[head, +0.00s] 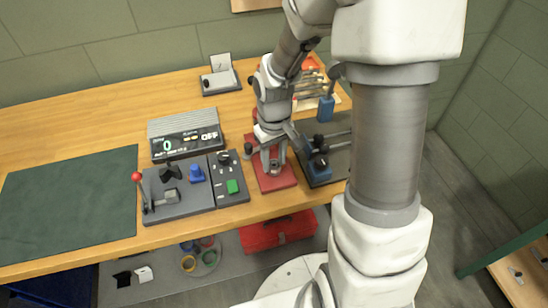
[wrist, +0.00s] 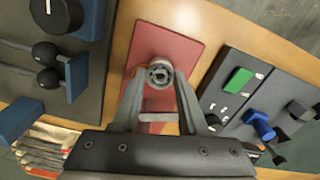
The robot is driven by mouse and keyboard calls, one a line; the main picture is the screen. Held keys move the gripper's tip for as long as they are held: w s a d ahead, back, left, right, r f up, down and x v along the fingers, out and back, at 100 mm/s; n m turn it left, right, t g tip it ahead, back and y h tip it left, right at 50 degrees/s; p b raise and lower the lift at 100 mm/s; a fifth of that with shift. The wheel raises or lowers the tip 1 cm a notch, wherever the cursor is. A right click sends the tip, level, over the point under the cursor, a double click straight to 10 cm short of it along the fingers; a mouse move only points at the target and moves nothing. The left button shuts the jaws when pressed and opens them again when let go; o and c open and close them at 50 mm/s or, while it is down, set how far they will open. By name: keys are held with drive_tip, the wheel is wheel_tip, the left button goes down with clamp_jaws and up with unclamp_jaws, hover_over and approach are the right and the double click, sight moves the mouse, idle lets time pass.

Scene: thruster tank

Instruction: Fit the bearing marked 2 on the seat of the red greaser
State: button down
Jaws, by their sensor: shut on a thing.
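The red greaser (head: 276,181) stands near the table's front edge, with a red base plate and a grey upright part. In the wrist view its red plate (wrist: 176,41) lies beyond my fingertips. My gripper (head: 268,153) is over the greaser. In the wrist view my gripper (wrist: 160,82) is shut on a small grey ring, the bearing (wrist: 160,73), which lies in front of a pale grey round part of the greaser. I cannot read a mark on the bearing. I cannot tell whether it touches the seat, which is hidden behind it.
Left of the greaser are a control box (head: 231,183) with a green button and a grey lever fixture (head: 180,207). Right of it is a dark plate (head: 340,160) with blue blocks and black-knobbed rods. A display unit (head: 186,135) stands behind. The dark green mat (head: 70,205) is clear.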

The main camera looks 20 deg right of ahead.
drive_tip(key=shift+c, duration=1.8)
unclamp_jaws()
wheel_tip(320, 180, up, 17)
drive_tip(key=p, duration=0.2)
drive_tip(key=shift+r+p, duration=0.2)
drive_tip(key=shift+p, duration=0.1)
drive_tip(key=s+r+m+t, duration=0.2)
drive_tip(key=s+r+t, duration=0.3)
drive_tip(key=s, duration=0.9)
wheel_tip(320, 180, up, 3)
drive_tip(key=shift+f+m+t, duration=0.1)
drive_tip(key=shift+m+t, duration=0.2)
drive_tip(key=shift+m, duration=0.1)
